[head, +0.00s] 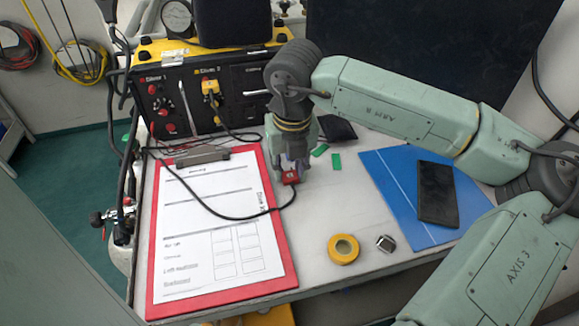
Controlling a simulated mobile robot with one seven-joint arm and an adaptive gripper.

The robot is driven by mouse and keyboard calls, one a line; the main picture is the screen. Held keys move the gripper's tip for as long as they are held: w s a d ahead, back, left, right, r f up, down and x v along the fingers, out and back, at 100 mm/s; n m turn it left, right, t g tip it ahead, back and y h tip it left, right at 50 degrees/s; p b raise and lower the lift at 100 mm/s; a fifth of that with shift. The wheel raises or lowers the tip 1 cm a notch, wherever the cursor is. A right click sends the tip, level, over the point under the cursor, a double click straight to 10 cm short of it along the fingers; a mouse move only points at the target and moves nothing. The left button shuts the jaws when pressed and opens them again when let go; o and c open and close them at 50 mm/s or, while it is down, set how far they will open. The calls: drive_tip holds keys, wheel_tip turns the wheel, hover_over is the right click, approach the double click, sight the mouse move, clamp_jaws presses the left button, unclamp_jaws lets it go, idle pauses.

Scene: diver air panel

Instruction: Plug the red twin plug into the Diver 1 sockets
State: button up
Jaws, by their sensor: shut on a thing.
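The red twin plug (290,178) is held in my gripper (291,168), which points down over the table just right of the clipboard. The fingers are shut on the plug and partly hide it. A black cable runs from the plug, looping left over the clipboard toward the panel. The black and yellow air panel (234,108) stands at the back of the table. Its Diver 1 section (157,100) is at the left, with several red knobs or fittings. Its sockets are too small to tell apart. A yellow plug (210,88) sits in the Diver 2 section.
A red clipboard (288,262) with a paper form covers the table's left. A blue folder (394,196) with a black item (437,193) lies right. Yellow tape (343,249), a metal piece (386,243) and green pieces (336,161) lie between. Bare table shows around the tape.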

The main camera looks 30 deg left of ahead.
clamp_jaws()
drive_tip(key=shift+r, duration=0.35)
drive_tip(key=shift+r, duration=1.1)
